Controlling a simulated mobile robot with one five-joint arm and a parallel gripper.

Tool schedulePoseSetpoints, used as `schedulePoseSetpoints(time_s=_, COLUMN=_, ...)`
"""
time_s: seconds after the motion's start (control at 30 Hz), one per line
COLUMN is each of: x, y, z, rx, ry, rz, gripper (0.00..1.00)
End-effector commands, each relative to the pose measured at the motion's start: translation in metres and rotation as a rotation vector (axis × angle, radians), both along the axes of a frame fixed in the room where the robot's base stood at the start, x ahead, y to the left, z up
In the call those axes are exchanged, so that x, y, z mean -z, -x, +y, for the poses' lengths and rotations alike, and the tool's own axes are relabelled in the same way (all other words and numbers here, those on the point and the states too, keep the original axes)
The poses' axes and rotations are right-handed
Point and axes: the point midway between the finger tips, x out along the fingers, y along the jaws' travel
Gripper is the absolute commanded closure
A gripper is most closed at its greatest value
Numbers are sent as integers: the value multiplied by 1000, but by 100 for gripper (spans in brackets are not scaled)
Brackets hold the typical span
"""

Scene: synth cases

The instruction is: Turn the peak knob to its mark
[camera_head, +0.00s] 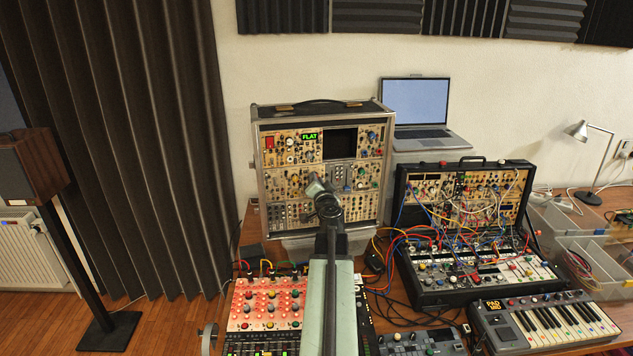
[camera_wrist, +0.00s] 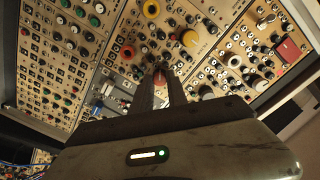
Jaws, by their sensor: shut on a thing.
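The rack case (camera_head: 386,200) stands upright at the back of the table, full of tan panels with many small knobs. My gripper (camera_head: 316,184) reaches its front, a little below the middle. In the wrist view my gripper (camera_wrist: 160,80) is shut on a small reddish knob (camera_wrist: 160,76) between its fingertips. Most of that knob is hidden by the fingers. Its label, pointer and mark cannot be read, so I cannot tell its angle. A green display (camera_head: 310,137) on the case reads FLAT.
A patched synth case (camera_head: 465,190), a laptop (camera_head: 416,104) and a small keyboard (camera_head: 545,322) lie to the right. A red mixer (camera_head: 268,302) sits in front at left. Cables run across the table.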

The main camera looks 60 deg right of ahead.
Motion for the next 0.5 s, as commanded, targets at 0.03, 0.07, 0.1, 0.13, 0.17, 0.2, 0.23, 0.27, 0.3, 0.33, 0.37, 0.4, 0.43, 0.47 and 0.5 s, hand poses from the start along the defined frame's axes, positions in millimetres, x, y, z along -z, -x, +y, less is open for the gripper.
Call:
schedulePoseSetpoints(time_s=0.03, x=1, y=0, z=1, rx=-3, ry=21, rz=23, gripper=100)
schedulePoseSetpoints(time_s=0.07, x=1, y=0, z=1, rx=-3, ry=34, rz=37, gripper=100)
schedulePoseSetpoints(time_s=0.1, x=1, y=-1, z=1, rx=-3, ry=49, rz=52, gripper=100)
schedulePoseSetpoints(time_s=0.13, x=1, y=-1, z=1, rx=-3, ry=59, rz=64, gripper=100)
schedulePoseSetpoints(time_s=0.17, x=1, y=-1, z=1, rx=-3, ry=70, rz=74, gripper=100)
schedulePoseSetpoints(time_s=0.2, x=1, y=-1, z=1, rx=-3, ry=81, rz=87, gripper=100)
schedulePoseSetpoints(time_s=0.23, x=1, y=-1, z=1, rx=-3, ry=90, rz=95, gripper=100)
schedulePoseSetpoints(time_s=0.27, x=1, y=-1, z=1, rx=-3, ry=97, rz=103, gripper=100)
schedulePoseSetpoints(time_s=0.3, x=1, y=-1, z=1, rx=-3, ry=107, rz=112, gripper=100)
schedulePoseSetpoints(time_s=0.33, x=1, y=-1, z=1, rx=-3, ry=112, rz=118, gripper=100)
schedulePoseSetpoints(time_s=0.37, x=1, y=-1, z=1, rx=-3, ry=117, rz=124, gripper=100)
schedulePoseSetpoints(time_s=0.4, x=1, y=-1, z=1, rx=-4, ry=123, rz=130, gripper=100)
schedulePoseSetpoints(time_s=0.43, x=1, y=-1, z=1, rx=-4, ry=126, rz=134, gripper=100)
schedulePoseSetpoints(time_s=0.47, x=1, y=-1, z=1, rx=-3, ry=129, rz=136, gripper=100)
schedulePoseSetpoints(time_s=0.5, x=1, y=-1, z=1, rx=-3, ry=133, rz=140, gripper=100)
